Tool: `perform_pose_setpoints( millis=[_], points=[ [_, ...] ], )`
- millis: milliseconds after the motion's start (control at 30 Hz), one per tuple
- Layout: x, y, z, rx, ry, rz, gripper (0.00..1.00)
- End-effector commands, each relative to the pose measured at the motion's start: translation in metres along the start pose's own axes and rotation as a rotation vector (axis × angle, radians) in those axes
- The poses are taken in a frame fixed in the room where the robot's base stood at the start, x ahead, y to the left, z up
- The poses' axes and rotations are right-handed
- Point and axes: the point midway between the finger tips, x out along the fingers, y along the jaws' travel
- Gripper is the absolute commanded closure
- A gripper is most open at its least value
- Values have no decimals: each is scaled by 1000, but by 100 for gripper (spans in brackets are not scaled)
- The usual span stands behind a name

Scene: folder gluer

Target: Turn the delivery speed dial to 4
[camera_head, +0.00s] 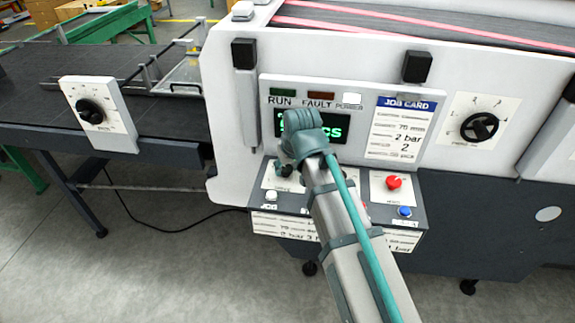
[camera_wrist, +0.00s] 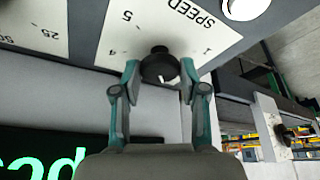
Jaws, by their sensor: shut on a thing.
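In the wrist view, a black round knob (camera_wrist: 160,66) sits on a white scale plate (camera_wrist: 150,25) that reads SPEED upside down, with a 5 and a 1 legible. A small white mark shows on its near side; which number it points to I cannot tell. My gripper (camera_wrist: 160,72) has its two teal fingers closed on the knob from either side. In the head view my gripper (camera_head: 284,168) is at the sloped console below the green display, and my arm hides most of this dial. Another black dial (camera_head: 91,111) is on a white plate at the left conveyor; its label is too small to read.
A white jog button (camera_head: 271,196) is close by on the console, with a red button (camera_head: 394,182) and blue button (camera_head: 405,211) to the right. The job card (camera_head: 398,128) and another dial (camera_head: 479,127) are on the upright panel.

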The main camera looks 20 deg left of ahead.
Motion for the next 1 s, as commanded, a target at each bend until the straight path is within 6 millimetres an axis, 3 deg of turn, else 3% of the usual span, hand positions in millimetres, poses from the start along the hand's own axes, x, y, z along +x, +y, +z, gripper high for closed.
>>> perform_pose_setpoints(
  millis=[1000],
  points=[
    [3, -7, -5, 890, -1, 370, 92]
  ],
)
